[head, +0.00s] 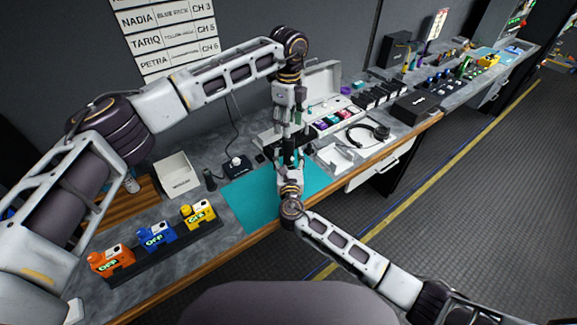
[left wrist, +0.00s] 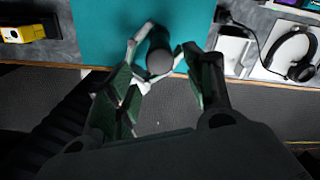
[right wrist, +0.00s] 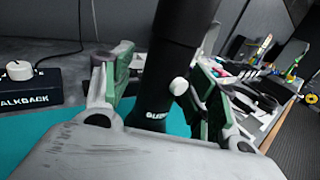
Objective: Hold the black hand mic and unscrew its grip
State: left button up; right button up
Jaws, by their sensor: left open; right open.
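The black hand mic (right wrist: 173,50) stands upright in the right wrist view, with a small white button and white lettering low on its body. My right gripper (right wrist: 155,88) has its fingers apart on either side of it. Its lower end is partly hidden by my gripper, so I cannot tell whether it touches the mat. In the left wrist view, the mic's round dark end (left wrist: 159,61) faces up. My left gripper (left wrist: 163,80) is open above it, fingers spread to either side. In the head view, my left gripper (head: 288,128) points down over my right gripper (head: 290,174).
A teal mat (head: 245,201) lies below on the bench. Orange (head: 110,262), blue (head: 157,237) and yellow (head: 198,214) packs stand at the front left. A talkback box (head: 235,165) is behind the mat. Headphones (head: 367,135) lie to the right.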

grip_shut()
pick_arm(q)
jog(key=shift+m, duration=0.3)
